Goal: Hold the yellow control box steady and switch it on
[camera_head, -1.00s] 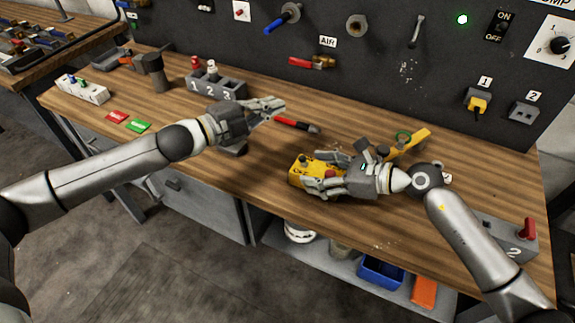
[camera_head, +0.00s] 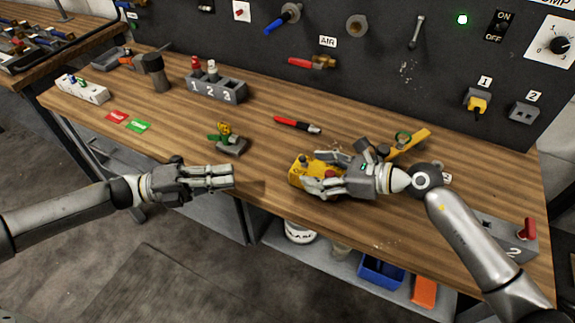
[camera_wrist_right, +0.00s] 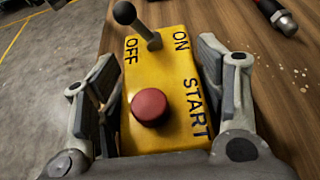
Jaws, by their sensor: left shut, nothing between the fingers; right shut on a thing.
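The yellow control box (camera_head: 302,168) lies near the front edge of the wooden bench. The right wrist view shows its yellow top (camera_wrist_right: 172,85) with OFF, ON and START lettering. A black ball-ended lever (camera_wrist_right: 140,28) leans toward the OFF side, and a red round button (camera_wrist_right: 150,106) sits closer to my wrist. My right gripper (camera_head: 318,180) is shut on the box, with a finger along each side in the wrist view. My left gripper (camera_head: 232,177) is shut and empty, left of the box by the bench's front edge, fingers pointing right toward it.
A small grey block with a green-and-yellow part (camera_head: 231,145) stands behind my left gripper. A yellow tool (camera_head: 410,143) lies beyond my right gripper. Bare wood separates my left gripper from the box.

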